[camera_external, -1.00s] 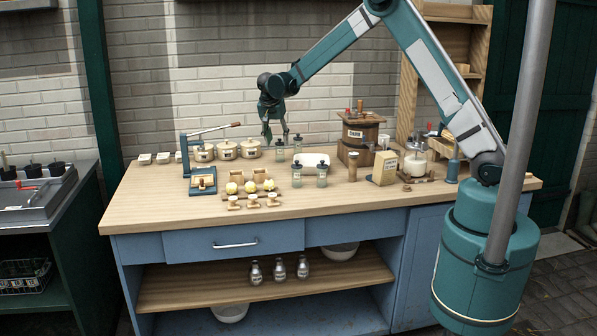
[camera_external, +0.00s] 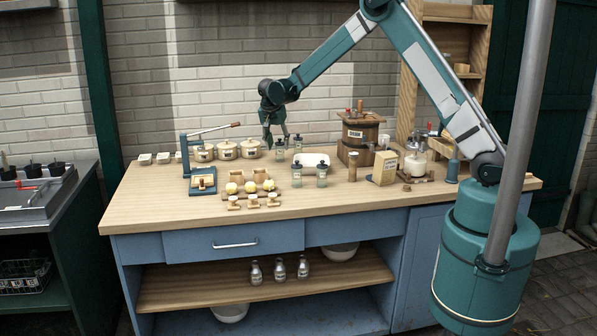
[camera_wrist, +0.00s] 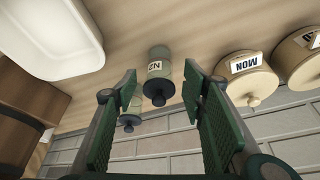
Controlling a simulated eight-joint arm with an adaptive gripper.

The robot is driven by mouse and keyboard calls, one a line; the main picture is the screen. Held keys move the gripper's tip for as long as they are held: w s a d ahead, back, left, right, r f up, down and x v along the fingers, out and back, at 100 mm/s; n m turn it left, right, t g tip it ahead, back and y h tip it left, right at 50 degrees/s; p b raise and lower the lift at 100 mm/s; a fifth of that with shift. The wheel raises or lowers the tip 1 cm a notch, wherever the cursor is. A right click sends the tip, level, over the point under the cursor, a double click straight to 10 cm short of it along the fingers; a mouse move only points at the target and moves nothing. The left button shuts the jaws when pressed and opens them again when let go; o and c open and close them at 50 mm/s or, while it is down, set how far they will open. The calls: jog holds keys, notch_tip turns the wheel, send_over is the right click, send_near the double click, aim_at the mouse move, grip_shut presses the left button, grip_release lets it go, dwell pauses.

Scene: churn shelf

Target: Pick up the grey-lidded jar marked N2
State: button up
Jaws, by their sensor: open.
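The jar marked N2 (camera_wrist: 158,71) is glassy grey-green with a dark grey lid and a white label, shown upside down in the wrist view. It appears in the gap between the fingers of my gripper (camera_wrist: 160,78), which is open and empty. In the outside view my gripper (camera_external: 277,141) points down at the back of the bench, just above a dark-lidded jar (camera_external: 280,156) that seems to be the same one; its label is too small to read there. A second dark-lidded jar (camera_wrist: 129,118) is partly hidden by the left finger in the wrist view.
Two similar jars stand in front, one on the left (camera_external: 297,178) and one on the right (camera_external: 321,178). Cream lidded pots (camera_external: 227,151) stand left of my gripper. A white tray (camera_external: 311,160) lies to the right, and a wooden churn (camera_external: 358,140) beyond it. The brick wall is close behind.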

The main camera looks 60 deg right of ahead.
aim_at(280, 151)
jog(key=shift+x, duration=2.6)
jog(key=shift+d, duration=0.1)
jog(key=c, duration=1)
